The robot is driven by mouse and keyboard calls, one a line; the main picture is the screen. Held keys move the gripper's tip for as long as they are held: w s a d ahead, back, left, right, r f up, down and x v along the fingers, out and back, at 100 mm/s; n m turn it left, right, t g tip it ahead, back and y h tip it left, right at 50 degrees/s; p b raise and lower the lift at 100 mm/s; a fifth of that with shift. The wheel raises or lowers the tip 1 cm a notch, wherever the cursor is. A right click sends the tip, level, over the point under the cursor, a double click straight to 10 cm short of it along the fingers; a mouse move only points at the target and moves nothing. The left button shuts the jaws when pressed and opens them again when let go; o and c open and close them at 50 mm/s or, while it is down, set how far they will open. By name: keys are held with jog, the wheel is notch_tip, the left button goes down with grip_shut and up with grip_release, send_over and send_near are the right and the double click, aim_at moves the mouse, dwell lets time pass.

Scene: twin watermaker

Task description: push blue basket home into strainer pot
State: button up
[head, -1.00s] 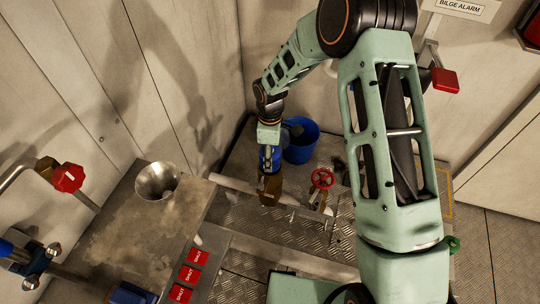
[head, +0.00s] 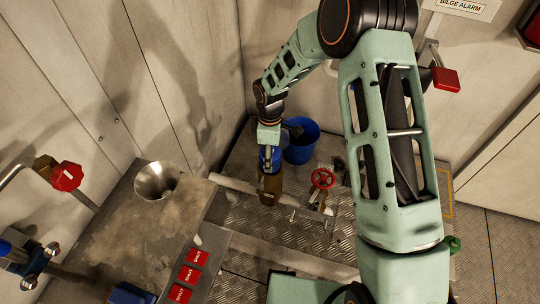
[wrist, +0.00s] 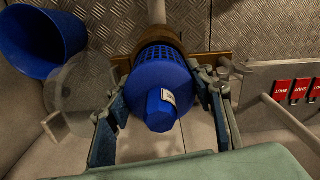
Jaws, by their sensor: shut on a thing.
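The blue basket (wrist: 160,75) is a slotted cylinder with a faceted knob on top that bears a small white label. In the wrist view it stands between the fingers of my gripper (wrist: 163,100), which is shut on it. The brown strainer pot (wrist: 163,40) shows as a rim around the far end of the basket, so that end is at or inside the pot's mouth. How deep the basket sits is hidden. In the head view the pot (head: 270,187) stands below my gripper (head: 269,158), and the basket's blue side shows just above it.
A blue bucket (head: 301,142) stands close behind the pot. A clear round lid (wrist: 80,85) stands beside the basket in the wrist view. A pipe with a red handwheel (head: 322,178) lies to the right. A workbench with a metal funnel (head: 156,181) is at left.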

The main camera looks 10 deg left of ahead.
jog(key=shift+f+b, duration=0.8)
jog(key=shift+f, duration=0.45)
jog(key=o, duration=1)
jog(key=shift+r, duration=0.1)
jog(key=shift+o, duration=0.2)
notch_tip(320, 180, up, 12)
